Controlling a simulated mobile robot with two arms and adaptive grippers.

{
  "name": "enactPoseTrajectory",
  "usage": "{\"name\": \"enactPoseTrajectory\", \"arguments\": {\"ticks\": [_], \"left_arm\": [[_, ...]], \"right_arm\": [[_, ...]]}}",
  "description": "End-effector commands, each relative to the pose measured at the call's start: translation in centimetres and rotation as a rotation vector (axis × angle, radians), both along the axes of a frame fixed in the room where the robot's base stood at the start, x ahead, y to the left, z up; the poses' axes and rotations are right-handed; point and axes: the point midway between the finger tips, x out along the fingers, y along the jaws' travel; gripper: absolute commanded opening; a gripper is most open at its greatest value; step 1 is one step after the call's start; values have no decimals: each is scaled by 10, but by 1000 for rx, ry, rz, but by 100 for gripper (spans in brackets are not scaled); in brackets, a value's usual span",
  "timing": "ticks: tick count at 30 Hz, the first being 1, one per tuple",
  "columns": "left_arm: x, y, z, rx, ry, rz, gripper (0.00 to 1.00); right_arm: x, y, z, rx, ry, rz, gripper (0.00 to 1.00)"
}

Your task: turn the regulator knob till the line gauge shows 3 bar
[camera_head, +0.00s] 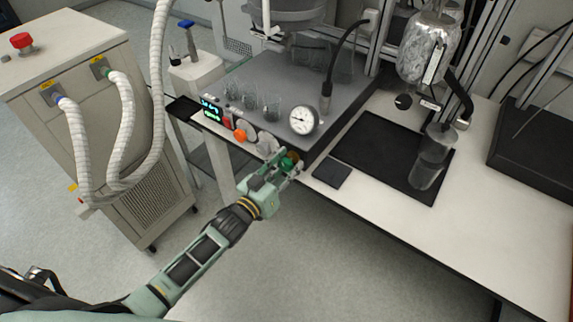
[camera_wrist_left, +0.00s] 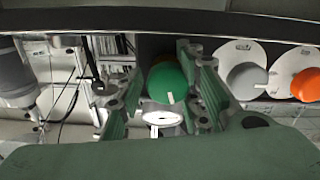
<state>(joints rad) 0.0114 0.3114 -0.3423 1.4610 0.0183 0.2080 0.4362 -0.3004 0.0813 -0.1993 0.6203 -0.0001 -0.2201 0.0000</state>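The green regulator knob (camera_head: 288,162) sits at the right end of the bench's front panel. It also shows in the left wrist view (camera_wrist_left: 166,80), with a pale pointer mark on its lower edge. My left gripper (camera_head: 279,165) is at this knob. In the left wrist view its fingers (camera_wrist_left: 164,90) stand apart, one on each side of the knob, and I see no clear contact. The round white gauge (camera_head: 303,120) stands on the bench edge above the knob; its dark needle is too small to read. My right gripper is not in view.
A grey knob (camera_head: 266,142) and an orange knob (camera_head: 240,135) sit beside the green one, near a lit display (camera_head: 211,108). Several glass beakers (camera_head: 250,98) stand behind. A dark pad (camera_head: 332,172) lies on the white counter to the right. A hose cabinet (camera_head: 135,200) stands left.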

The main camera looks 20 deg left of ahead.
Motion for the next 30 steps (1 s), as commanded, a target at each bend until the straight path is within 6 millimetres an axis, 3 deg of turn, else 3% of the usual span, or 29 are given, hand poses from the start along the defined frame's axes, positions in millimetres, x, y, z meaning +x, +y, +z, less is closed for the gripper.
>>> {"name": "enactPoseTrajectory", "arguments": {"ticks": [17, 30], "left_arm": [[-6, 4, -1, 1, 1, 3, 41], [-87, 33, 0, 0, 0, 1, 41]], "right_arm": [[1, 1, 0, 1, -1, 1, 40], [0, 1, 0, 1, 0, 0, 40]]}}
